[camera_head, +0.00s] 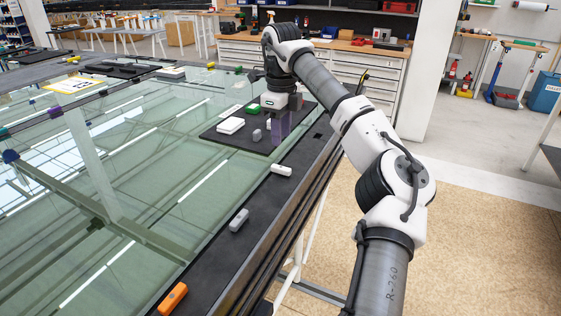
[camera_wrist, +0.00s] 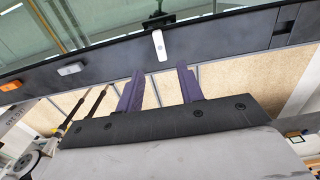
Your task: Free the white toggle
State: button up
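The white toggle (camera_head: 281,170) sits on the black frame edge of the glazed unit and lies crosswise to that edge. It also shows in the wrist view (camera_wrist: 159,45), beyond the fingertips and roughly between them in the picture. My gripper (camera_head: 279,128) has purple fingers and hangs farther along the edge, near the dark mat, apart from the toggle. In the wrist view my gripper (camera_wrist: 160,70) is open, with nothing between its fingers. A grey toggle (camera_head: 239,220) and an orange toggle (camera_head: 172,298) lie along the same edge, nearer the camera.
The glass pane (camera_head: 130,190) spreads to the left. Open floor (camera_head: 480,240) lies right of the frame; drawer cabinets (camera_head: 345,65) stand behind.

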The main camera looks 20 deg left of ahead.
aim_at(281, 167)
notch_tip(281, 167, down, 10)
jog(key=shift+r+p, duration=0.25)
jog(key=shift+p, duration=0.35)
jog(key=shift+c, duration=0.5)
grip_shut()
